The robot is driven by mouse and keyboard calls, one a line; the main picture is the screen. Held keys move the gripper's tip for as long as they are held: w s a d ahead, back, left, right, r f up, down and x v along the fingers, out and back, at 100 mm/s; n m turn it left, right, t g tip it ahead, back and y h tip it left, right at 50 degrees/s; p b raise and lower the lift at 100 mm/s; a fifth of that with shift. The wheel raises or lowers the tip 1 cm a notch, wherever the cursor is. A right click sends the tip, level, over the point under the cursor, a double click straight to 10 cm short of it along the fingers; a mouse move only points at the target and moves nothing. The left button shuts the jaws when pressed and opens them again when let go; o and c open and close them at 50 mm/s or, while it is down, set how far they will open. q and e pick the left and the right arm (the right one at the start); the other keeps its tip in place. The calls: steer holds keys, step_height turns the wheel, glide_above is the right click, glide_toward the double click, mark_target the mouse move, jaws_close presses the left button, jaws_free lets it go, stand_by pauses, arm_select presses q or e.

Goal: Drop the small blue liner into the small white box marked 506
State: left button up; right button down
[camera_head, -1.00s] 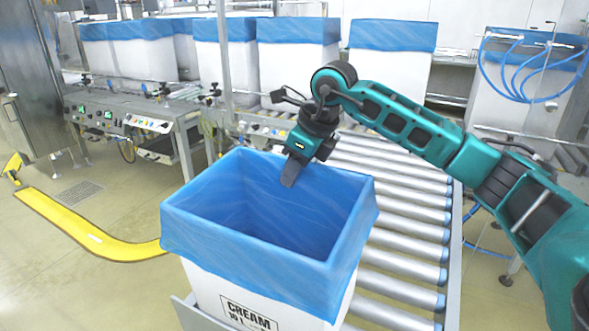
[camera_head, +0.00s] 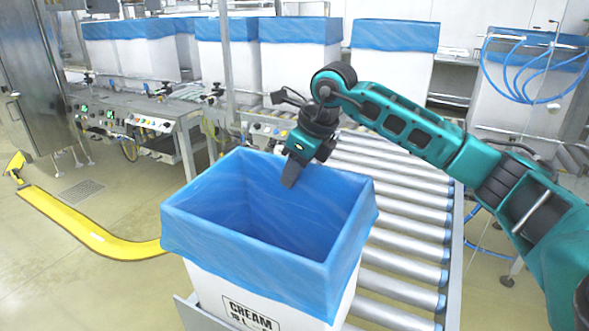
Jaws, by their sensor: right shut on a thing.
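A white box (camera_head: 207,290) stands in front of me on the roller conveyor, with a label reading CREAM; no 506 can be made out. A blue liner (camera_head: 262,255) lines it and is folded over the rim on the sides I see. My right gripper (camera_head: 290,175) is at the box's far edge, pointing down, shut on the blue liner there. Its fingertips overlap the liner's inner far wall. The box floor is hidden by the near liner wall. My left gripper is not in view.
The roller conveyor (camera_head: 405,230) runs back behind the box. Several white boxes with blue liners stand at the back. A control panel table (camera_head: 150,125) is at the back left. A yellow curved rail (camera_head: 85,232) lies left of the box.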

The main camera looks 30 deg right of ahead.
steer(key=c, duration=0.9)
jaws_free()
steer(key=shift+o, duration=0.4)
steer(key=shift+o, duration=0.2)
steer(key=o, duration=0.4)
steer(key=shift+o, duration=0.2)
